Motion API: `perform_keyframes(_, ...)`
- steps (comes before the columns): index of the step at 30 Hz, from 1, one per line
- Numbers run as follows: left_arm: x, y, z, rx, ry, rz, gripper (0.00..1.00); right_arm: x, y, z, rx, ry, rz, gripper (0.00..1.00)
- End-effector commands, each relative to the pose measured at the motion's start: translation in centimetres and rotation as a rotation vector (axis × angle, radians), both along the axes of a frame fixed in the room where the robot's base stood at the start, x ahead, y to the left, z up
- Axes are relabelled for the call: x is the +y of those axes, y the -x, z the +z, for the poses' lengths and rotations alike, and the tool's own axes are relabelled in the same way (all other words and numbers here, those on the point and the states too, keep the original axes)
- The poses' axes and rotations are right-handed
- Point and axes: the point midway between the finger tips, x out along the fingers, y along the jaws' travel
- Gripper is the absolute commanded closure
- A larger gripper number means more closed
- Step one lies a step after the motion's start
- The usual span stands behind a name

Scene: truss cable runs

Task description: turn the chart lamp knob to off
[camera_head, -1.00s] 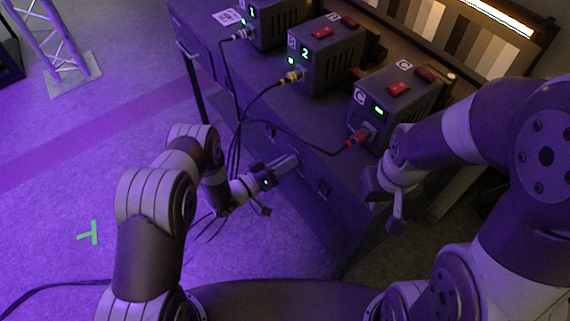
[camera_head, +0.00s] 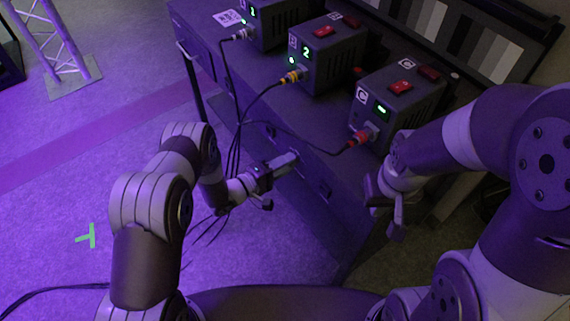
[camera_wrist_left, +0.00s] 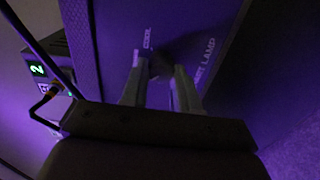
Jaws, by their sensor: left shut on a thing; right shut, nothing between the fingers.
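The chart lamp knob (camera_wrist_left: 160,65) is a small dark round piece on the front panel (camera_wrist_left: 115,40) of the dark bench, beside partly hidden lettering that reads "LAMP" and "COOL". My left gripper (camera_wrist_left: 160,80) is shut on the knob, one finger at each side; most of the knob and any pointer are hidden. In the head view my left gripper (camera_head: 294,158) reaches the bench front from the left. The chart (camera_head: 480,35) at the upper right shows grey patches with no lit lamp strip above it. My right gripper (camera_head: 386,205) is shut and empty, in front of the bench's right part.
Several power boxes stand on the bench top, among them box 2 (camera_head: 325,58) and box C (camera_head: 395,100), with red switches. Cables (camera_head: 236,130) hang from them down the bench front near my left arm. A truss stand (camera_head: 55,50) stands at the far left.

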Motion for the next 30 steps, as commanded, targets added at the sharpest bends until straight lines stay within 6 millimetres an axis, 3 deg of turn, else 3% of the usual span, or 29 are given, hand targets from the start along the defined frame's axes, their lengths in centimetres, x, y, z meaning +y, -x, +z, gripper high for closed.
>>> perform_keyframes(24, 0.04, 0.02, -0.13, 0.095, 0.066, 0.001, 1.00, 0.00, 0.00, -0.22, 0.000, 0.000, 0.000, 1.00)
perform_keyframes(25, 0.04, 0.02, -0.13, 0.095, 0.066, 0.001, 0.64, 0.00, 0.00, -0.22, 0.000, 0.000, 0.000, 1.00)
perform_keyframes(26, 0.04, 0.02, -0.12, 0.095, 0.066, 0.001, 0.54, 0.00, 0.00, -0.22, 0.000, 0.000, 0.000, 1.00)
perform_keyframes(27, 0.04, 0.01, -0.12, 0.094, 0.066, 0.001, 0.45, 0.00, 0.00, -0.22, 0.000, 0.000, 0.000, 1.00)
perform_keyframes(30, 0.03, 0.01, -0.10, 0.093, 0.066, 0.001, 0.45, 0.00, 0.00, -0.22, 0.000, 0.000, 0.000, 1.00)
